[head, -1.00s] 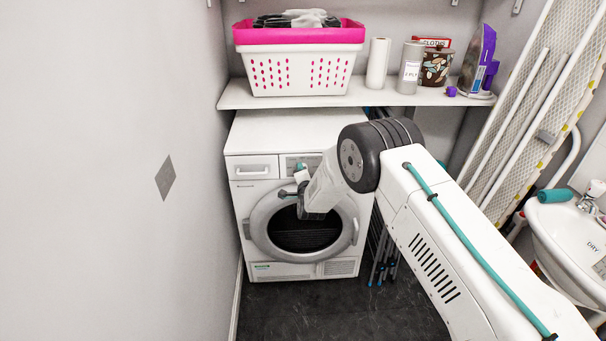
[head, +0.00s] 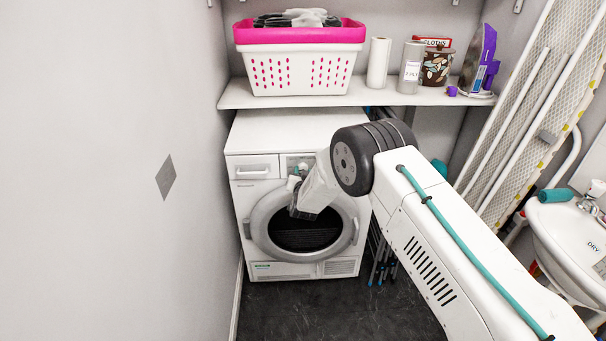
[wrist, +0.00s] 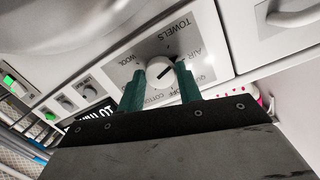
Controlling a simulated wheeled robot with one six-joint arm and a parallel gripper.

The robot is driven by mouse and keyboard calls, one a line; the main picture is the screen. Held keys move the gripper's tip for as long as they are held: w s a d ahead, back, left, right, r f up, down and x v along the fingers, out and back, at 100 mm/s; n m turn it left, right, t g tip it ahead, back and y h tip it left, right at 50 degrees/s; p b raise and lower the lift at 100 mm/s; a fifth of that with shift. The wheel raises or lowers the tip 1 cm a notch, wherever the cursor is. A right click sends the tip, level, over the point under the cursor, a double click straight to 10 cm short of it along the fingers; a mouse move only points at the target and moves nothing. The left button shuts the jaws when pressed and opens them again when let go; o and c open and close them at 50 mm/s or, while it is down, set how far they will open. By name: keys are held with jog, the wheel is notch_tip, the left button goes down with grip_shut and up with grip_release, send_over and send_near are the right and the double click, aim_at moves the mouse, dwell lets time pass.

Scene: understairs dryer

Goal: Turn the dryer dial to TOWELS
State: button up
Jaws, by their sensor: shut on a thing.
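The dryer (head: 290,262) stands against the back wall under a shelf, with its dial at the upper front. In the wrist view the round white dial (wrist: 159,74) sits on a grey panel (wrist: 215,55). TOWELS is printed beyond it, AIR to its right, WOOL to its left, and partly hidden labels lie nearer. A dark mark on the dial points up and right, roughly towards AIR. My gripper (wrist: 161,71) is shut on the dial, one teal finger on each side. In the head view my gripper (head: 299,175) is at the panel and hides most of the dial.
The dryer's drawer (head: 254,168) is left of the panel, and its round door (head: 262,226) is below. A shelf (head: 300,100) above holds a white basket (head: 305,72) and several household items. A wall is close on the left. A sink (head: 565,225) is at right.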

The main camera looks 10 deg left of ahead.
jog(key=n+h, duration=0.1)
jog(key=n, duration=0.4)
jog(key=shift+f, duration=0.15)
dwell(0.4)
jog(key=o, duration=1)
jog(key=s, duration=0.7)
jog(key=shift+s+d+r, duration=0.35)
jog(key=shift+s, duration=0.05)
